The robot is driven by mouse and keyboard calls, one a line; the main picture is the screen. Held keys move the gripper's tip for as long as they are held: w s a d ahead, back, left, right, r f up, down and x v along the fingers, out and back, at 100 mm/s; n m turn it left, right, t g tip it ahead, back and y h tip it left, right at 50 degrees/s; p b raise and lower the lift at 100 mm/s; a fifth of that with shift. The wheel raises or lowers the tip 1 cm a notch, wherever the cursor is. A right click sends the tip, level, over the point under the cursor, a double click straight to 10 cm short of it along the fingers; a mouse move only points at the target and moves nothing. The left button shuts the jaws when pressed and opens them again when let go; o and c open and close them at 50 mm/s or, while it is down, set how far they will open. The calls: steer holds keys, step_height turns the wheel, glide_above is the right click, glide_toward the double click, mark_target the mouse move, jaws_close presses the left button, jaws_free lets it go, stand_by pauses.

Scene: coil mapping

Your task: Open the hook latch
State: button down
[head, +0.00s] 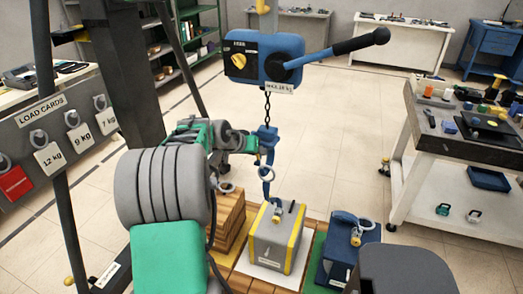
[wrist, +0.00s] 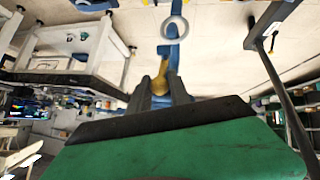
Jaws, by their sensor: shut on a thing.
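A blue hook (head: 267,174) hangs on a chain below the blue hoist. My gripper (head: 258,141) is at the upper part of the hook, coming from the left. In the wrist view the two dark fingers (wrist: 162,92) are shut on a brass-coloured piece, the hook latch (wrist: 161,83), in front of the blue hook (wrist: 168,50). A pale ring (wrist: 175,27) shows by the hook in the wrist view, and a ring (head: 266,173) overlaps the hook in the head view. I cannot tell whether the hook passes through it. The latch is hidden in the head view.
The hoist (head: 264,58) has a long black-handled lever reaching right. Below the hook stand a grey block with yellow edges (head: 277,240) and a blue block (head: 345,258). A load card panel (head: 50,130) is at left, a workbench (head: 465,140) at right.

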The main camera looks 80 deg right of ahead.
steer(key=c, duration=1.2)
jaws_free()
steer(key=v, duration=0.7)
steer(key=shift+a+r, duration=0.2)
steer(key=shift+r, duration=0.1)
steer(key=shift+w, duration=0.1)
